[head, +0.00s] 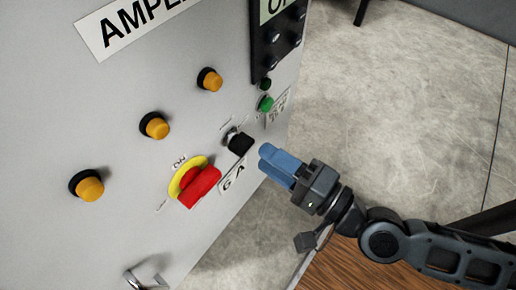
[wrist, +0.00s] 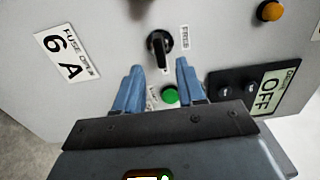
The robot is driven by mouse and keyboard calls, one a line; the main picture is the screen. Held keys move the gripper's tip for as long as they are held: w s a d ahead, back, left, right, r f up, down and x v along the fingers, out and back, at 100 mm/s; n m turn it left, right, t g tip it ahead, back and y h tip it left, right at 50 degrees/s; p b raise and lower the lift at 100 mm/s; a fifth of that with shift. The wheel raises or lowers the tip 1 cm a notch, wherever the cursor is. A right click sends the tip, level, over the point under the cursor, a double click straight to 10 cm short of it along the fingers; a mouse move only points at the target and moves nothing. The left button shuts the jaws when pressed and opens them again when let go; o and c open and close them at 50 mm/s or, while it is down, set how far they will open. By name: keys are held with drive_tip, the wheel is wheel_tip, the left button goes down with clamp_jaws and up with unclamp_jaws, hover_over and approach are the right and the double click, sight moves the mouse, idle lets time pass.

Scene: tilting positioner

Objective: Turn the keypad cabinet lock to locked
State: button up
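A black turn knob on a silver collar (head: 240,143) sits on the grey cabinet face, between the green button and the "6 A" label; it is likely the lock. In the wrist view the black knob (wrist: 158,44) lies just beyond the fingertips, its handle roughly upright in the picture. My gripper (head: 264,158) has blue fingers, apart and empty; in the wrist view the gripper (wrist: 159,68) faces the knob without visible contact.
A green button (wrist: 170,96) shows between my fingers. A red handle on a yellow disc (head: 198,186) is left of the knob. Several amber buttons (head: 155,126) and a metal handle (head: 146,279) stick out. Open floor (head: 400,100) lies right of the cabinet.

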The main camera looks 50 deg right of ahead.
drive_tip(key=shift+s, duration=1.35)
